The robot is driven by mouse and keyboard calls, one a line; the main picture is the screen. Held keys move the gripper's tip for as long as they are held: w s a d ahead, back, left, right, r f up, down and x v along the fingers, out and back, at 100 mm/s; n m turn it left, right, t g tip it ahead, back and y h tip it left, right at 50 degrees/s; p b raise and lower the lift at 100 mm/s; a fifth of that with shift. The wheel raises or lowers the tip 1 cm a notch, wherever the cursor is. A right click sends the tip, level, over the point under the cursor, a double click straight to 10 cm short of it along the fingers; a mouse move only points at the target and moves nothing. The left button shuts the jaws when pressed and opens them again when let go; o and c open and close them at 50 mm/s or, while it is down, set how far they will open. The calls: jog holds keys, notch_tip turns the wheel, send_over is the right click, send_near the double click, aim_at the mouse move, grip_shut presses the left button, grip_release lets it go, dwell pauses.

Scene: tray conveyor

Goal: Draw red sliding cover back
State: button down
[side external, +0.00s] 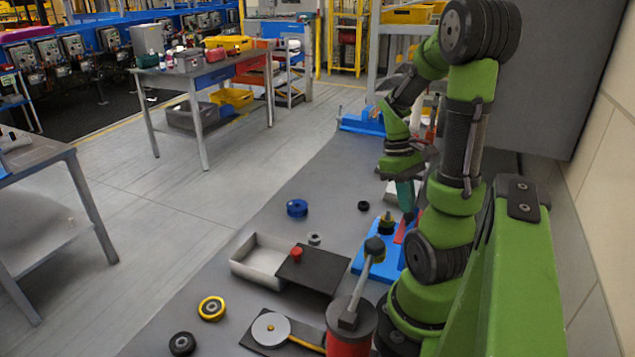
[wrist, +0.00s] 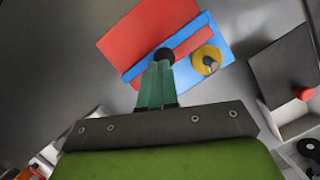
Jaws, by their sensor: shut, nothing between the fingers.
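A flat red cover (wrist: 145,28) lies on a blue base (wrist: 222,30) in the wrist view, with a narrow red strip (wrist: 196,40) beside it. A round black knob (wrist: 164,55) shows at my fingertips; I cannot tell whether they touch it. In the side view the blue base (side external: 371,262) is partly hidden by my arm, and only a little red (side external: 408,230) shows. My gripper (wrist: 157,66) has its green fingers together, with nothing held between them. In the side view its fingers (side external: 405,208) point down over the base's far part.
A yellow ring part (wrist: 207,60) sits on the blue base. A white tray (side external: 258,262) with a dark cover (side external: 312,270) and red knob (side external: 297,254) stands left of it. A red post with a lever (side external: 350,322) is in front. Loose wheels and a blue ring (side external: 297,208) lie around.

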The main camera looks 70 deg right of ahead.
jog(key=shift+s, duration=0.25)
jog(key=shift+w+d, duration=0.1)
jog(key=shift+w, duration=0.2)
jog(key=w+d+r, duration=0.3)
jog(key=w+r, duration=0.2)
jog(key=r, duration=0.5)
jog(key=shift+w+r, duration=0.15)
jog(key=shift+w, duration=0.2)
